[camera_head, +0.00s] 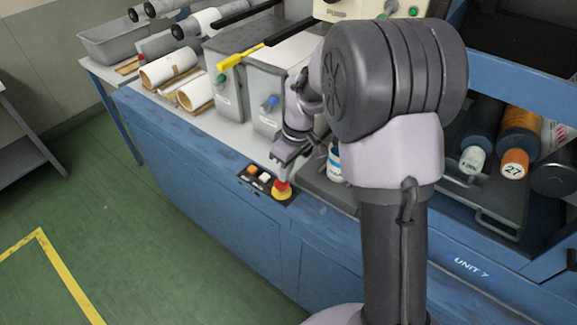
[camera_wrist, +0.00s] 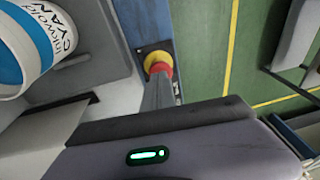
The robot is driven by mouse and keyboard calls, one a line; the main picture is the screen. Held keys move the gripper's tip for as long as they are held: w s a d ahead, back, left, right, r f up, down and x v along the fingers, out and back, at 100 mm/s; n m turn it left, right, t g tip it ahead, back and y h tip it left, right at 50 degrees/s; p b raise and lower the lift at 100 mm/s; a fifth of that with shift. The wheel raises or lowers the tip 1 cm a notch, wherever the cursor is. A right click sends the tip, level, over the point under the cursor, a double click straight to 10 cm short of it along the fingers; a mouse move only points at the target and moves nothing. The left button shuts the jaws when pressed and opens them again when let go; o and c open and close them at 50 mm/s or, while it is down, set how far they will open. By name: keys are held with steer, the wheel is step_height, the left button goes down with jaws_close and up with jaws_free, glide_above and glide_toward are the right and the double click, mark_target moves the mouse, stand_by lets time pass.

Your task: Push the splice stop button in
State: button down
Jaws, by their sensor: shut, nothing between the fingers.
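The splice stop button, a red mushroom head on a yellow collar (camera_head: 282,194), sits at the right end of a small black control box (camera_head: 253,184) on the front edge of the blue machine. In the wrist view the yellow collar and red head (camera_wrist: 157,59) show just beyond my fingertips. My gripper (camera_head: 284,176) is shut and empty, pointing down over the button. In the wrist view its closed fingers (camera_wrist: 158,82) overlap the red head and hide part of it. I cannot tell whether they touch it or how far in the button is.
A white-and-blue cyan bottle (camera_wrist: 38,45) stands close to my gripper. White rolls (camera_head: 168,67) lie further left. The green floor (camera_head: 120,230) in front is clear.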

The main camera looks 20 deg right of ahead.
steer(key=shift+a+f, duration=0.1)
steer(key=shift+f, duration=0.55)
